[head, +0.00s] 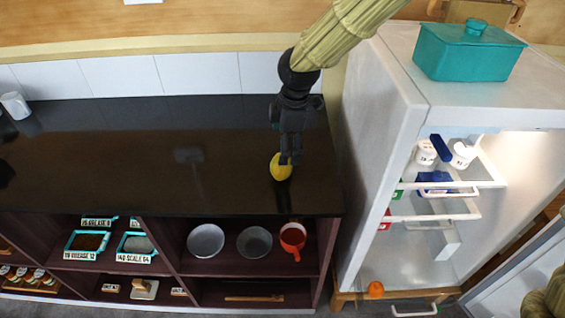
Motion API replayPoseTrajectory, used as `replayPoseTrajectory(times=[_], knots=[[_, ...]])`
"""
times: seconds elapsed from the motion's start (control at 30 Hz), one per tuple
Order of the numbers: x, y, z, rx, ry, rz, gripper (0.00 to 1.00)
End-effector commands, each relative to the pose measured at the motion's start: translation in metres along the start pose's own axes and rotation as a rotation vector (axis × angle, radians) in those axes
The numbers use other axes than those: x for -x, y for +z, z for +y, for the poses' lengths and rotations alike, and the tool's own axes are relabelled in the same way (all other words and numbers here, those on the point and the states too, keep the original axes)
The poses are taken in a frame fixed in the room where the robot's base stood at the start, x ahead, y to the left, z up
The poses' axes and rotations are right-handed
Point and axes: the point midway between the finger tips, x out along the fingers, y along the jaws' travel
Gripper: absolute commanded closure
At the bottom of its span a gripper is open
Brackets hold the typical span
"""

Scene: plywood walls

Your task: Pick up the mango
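A yellow mango (278,170) is at the right part of the black countertop, near its front edge. My gripper (290,158) points down from above and its fingertips overlap the mango's upper right side in the head view. The fingers hide part of the mango. I cannot tell whether they are closed around it or only beside it, or whether the mango touches the counter.
The black countertop (120,150) is mostly clear, with a white mug (15,106) at far left. An open fridge (375,130) stands close on the right, with a teal lidded box (468,52) on top. Shelves below hold bowls and a red mug (292,236).

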Motion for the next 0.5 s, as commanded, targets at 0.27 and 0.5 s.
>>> replayPoseTrajectory(times=[0.27,0.5], knots=[[-0.036,0.009,0.0,-0.013,-0.003,-0.003,0.0],[-0.051,0.009,0.001,-0.014,-0.001,-0.001,0.0]])
